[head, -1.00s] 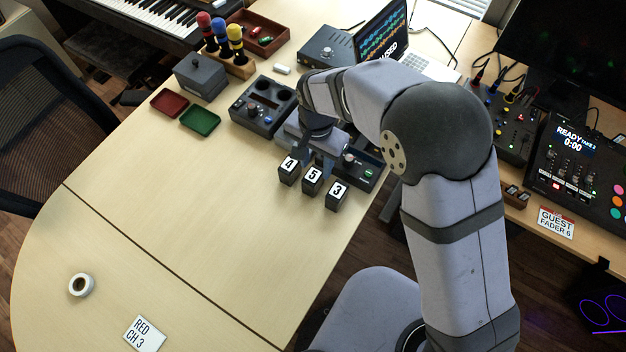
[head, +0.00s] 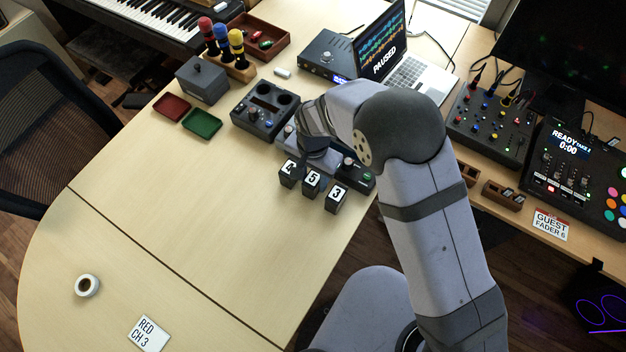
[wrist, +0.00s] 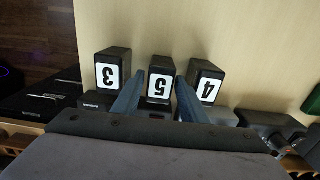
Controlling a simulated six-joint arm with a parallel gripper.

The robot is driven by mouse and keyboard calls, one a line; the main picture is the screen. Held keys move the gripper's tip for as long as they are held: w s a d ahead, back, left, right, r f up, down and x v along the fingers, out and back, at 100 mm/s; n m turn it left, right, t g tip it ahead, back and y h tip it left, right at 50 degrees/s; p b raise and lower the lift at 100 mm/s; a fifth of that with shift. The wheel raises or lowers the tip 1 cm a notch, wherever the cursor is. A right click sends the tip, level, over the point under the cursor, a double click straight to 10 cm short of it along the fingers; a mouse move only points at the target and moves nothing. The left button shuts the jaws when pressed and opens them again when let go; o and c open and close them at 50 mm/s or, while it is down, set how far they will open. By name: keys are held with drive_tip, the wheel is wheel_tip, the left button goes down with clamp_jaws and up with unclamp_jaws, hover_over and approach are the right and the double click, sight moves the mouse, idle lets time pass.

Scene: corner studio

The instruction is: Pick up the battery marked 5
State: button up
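The battery marked 5 (head: 311,183) is a black block with a white label, standing between the battery marked 4 (head: 288,174) and the battery marked 3 (head: 335,198). In the wrist view the battery marked 5 (wrist: 160,90) shows its label upside down, with the battery marked 3 (wrist: 110,73) to its left and the battery marked 4 (wrist: 206,83) to its right. My gripper (wrist: 158,84) is open, one blue-grey finger on each side of 5 in the picture. I cannot tell whether the fingers touch it. In the head view the wrist partly hides the fingers.
A dark device (head: 360,177) with a knob and green button sits right behind the batteries. A control box (head: 264,110), a green tray (head: 202,124) and a red tray (head: 171,107) lie farther left.

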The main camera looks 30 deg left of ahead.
sight(313, 178)
drive_tip(key=shift+f, duration=0.85)
clamp_jaws()
drive_tip(key=shift+r, duration=0.1)
wheel_tip(313, 178, up, 8)
drive_tip(key=shift+r+b, duration=0.2)
drive_tip(key=shift+b, duration=0.8)
drive_tip(key=shift+r, duration=0.7)
drive_tip(key=shift+w, duration=0.1)
